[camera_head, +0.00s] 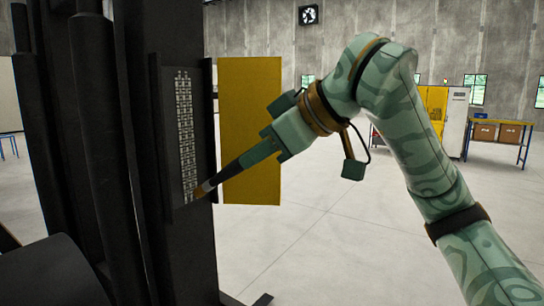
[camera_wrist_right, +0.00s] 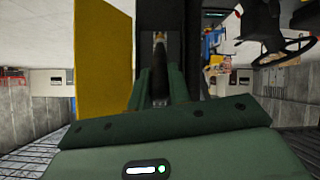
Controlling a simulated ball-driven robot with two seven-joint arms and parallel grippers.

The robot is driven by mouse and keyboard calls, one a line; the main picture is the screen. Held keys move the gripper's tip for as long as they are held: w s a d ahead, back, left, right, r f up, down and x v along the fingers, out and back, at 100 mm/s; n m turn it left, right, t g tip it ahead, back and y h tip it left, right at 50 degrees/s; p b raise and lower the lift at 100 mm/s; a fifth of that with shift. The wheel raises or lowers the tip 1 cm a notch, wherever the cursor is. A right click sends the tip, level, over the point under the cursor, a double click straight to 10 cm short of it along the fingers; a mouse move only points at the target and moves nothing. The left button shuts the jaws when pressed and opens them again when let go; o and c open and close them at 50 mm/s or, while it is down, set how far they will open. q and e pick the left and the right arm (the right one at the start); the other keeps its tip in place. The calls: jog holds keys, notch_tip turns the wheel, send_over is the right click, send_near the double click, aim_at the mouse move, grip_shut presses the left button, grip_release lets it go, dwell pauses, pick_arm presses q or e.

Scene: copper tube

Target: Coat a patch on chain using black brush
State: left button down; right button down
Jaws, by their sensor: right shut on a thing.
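The chain (camera_head: 184,120) is a grey, upright strip of links set in a recess of a black mast, left of centre in the head view. The black brush (camera_head: 222,176) points down and left, its tip at or very near the lower end of the chain; I cannot tell whether it touches. My right gripper (camera_head: 247,159) is shut on the brush handle. In the wrist view the dark brush (camera_wrist_right: 159,62) sticks out between the green fingers of the right gripper (camera_wrist_right: 161,88). My left gripper is not in view.
A yellow panel (camera_head: 250,120) stands open to the right of the recess, close to the brush; it also shows in the wrist view (camera_wrist_right: 103,60). Black mast columns (camera_head: 100,130) rise at left. A table with brown boxes (camera_head: 497,133) is far back right. The floor between is clear.

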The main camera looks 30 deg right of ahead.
jog(key=shift+w+a+p, duration=0.3)
jog(key=shift+w+p, duration=0.2)
jog(key=shift+w, duration=0.25)
dwell(0.6)
notch_tip(320, 180, up, 4)
jog(key=p, duration=0.5)
jog(key=shift+s+f+p, duration=0.1)
jog(key=shift+f+p, duration=0.1)
jog(key=shift+p, duration=0.15)
notch_tip(320, 180, up, 4)
jog(key=p, duration=0.4)
jog(key=shift+f, duration=0.25)
jog(key=shift+r, duration=6.85)
jog(key=shift+f+b, duration=1.65)
jog(key=shift+f, duration=8.75)
